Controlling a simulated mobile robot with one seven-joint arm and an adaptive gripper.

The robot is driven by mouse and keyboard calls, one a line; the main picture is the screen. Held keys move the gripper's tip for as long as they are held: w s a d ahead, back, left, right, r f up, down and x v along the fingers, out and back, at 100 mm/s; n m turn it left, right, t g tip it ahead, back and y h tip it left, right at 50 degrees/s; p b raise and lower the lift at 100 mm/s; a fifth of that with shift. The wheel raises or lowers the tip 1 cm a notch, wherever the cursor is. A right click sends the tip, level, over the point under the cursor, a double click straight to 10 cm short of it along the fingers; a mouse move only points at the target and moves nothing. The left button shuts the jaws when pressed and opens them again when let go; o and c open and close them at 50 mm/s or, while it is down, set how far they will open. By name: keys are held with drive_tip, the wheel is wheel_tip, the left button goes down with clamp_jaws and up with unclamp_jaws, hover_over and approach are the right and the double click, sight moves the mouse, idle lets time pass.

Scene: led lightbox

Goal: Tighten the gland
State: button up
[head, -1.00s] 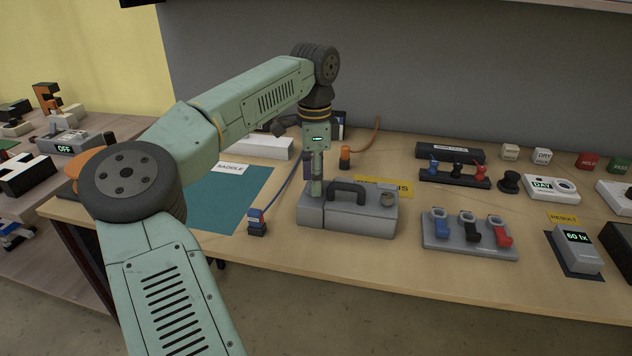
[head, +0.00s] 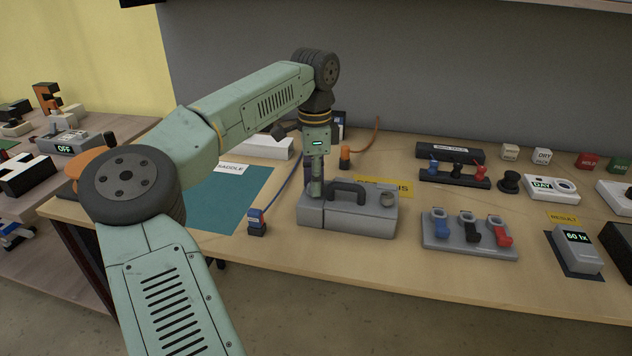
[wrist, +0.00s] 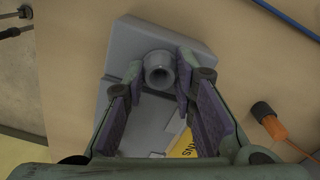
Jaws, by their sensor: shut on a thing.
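A grey box (head: 350,221) with a dark carrying handle (head: 349,188) stands on the bench. My gripper (head: 317,191) points straight down at the box's left end, left of the handle. In the wrist view the gland, a grey round collar with a hole (wrist: 159,70), sits between the fingertips of my gripper (wrist: 160,76), which is shut on it. The fingers have purple pads. The gland is hidden behind the fingers in the head view. A short grey cylinder (head: 387,199) stands on the box's right end.
A blue plug (head: 256,222) on a blue cable stands left of the box. An orange plug (head: 345,158) stands behind it. A grey stand with several coloured clips (head: 470,247) is to the right. A teal mat (head: 222,206) lies at left.

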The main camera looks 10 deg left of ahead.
clamp_jaws()
drive_tip(key=shift+m, duration=1.7)
drive_tip(key=shift+m, duration=0.5)
drive_tip(key=o, duration=1)
unclamp_jaws()
drive_tip(key=shift+o, duration=0.2)
drive_tip(key=shift+r, duration=3)
